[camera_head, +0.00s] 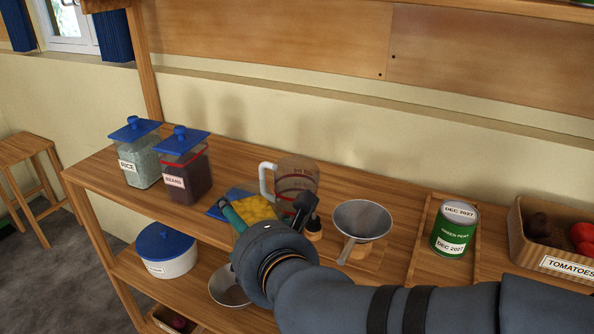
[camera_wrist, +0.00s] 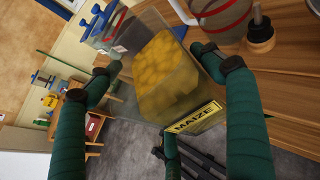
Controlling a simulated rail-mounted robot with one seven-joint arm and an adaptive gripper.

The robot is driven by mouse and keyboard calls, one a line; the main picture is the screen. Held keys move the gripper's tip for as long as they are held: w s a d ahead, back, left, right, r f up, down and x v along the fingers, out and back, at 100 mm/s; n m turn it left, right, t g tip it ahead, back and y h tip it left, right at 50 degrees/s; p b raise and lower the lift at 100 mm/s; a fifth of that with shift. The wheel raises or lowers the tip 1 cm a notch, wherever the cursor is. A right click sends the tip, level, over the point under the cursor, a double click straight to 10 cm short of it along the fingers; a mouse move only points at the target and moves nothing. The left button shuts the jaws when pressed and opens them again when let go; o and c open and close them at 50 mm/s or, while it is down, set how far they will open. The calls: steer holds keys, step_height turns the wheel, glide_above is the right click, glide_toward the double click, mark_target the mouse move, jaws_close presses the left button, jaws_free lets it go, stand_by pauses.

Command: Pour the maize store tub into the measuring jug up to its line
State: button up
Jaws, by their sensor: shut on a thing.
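The maize store tub (camera_wrist: 165,70) is clear and lidless, with yellow maize inside and a MAIZE label. My gripper (camera_wrist: 165,85) is shut on it, with green fingers on either side. In the head view the tub's yellow maize (camera_head: 254,208) shows just left of the measuring jug (camera_head: 297,178), partly hidden by my gripper (camera_head: 265,215). The jug is clear, with red marks and a white handle, and stands on the shelf top. Part of it shows at the wrist view's top edge (camera_wrist: 222,18). I cannot tell the tub's exact tilt or the jug's fill.
The blue-lidded rice tub (camera_head: 140,160) and beans tub (camera_head: 186,175) stand left. A metal funnel (camera_head: 362,218), a green tin (camera_head: 455,230) and a tomato crate (camera_head: 550,262) stand right. A small dark-handled item with a wooden base (camera_wrist: 260,35) is beside the jug.

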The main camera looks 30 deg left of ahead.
mark_target(249, 196)
steer(key=shift+r, duration=0.2)
steer(key=p, duration=0.1)
steer(key=r+m+p, duration=0.1)
steer(key=p, duration=0.1)
steer(key=shift+w+d+r+g, duration=0.1)
steer(key=shift+w+r+g, duration=0.15)
steer(key=shift+w+g, duration=0.15)
steer(key=w+r+m+g+p, duration=0.1)
steer(key=p, duration=0.3)
steer(key=w+r+m+g+p, duration=0.1)
steer(key=r+g+p, duration=0.1)
steer(key=p, duration=0.2)
steer(key=shift+w+d+h, duration=0.1)
steer(key=shift+w+h, duration=0.2)
steer(key=shift+h, duration=0.1)
steer(key=r+g+p, duration=0.1)
steer(key=p, duration=0.2)
steer(key=w+r+m+p, duration=0.1)
steer(key=r+p, duration=0.1)
steer(key=p, duration=0.1)
steer(key=shift+w+g, duration=0.2)
steer(key=shift+g, duration=0.2)
steer(key=shift+w+r+m+p, duration=0.1)
steer(key=shift+r+m+p, duration=0.1)
steer(key=shift+m+p, duration=0.15)
steer(key=shift+r+p, duration=0.1)
steer(key=shift+p, duration=0.25)
steer(key=shift+w+r, duration=0.1)
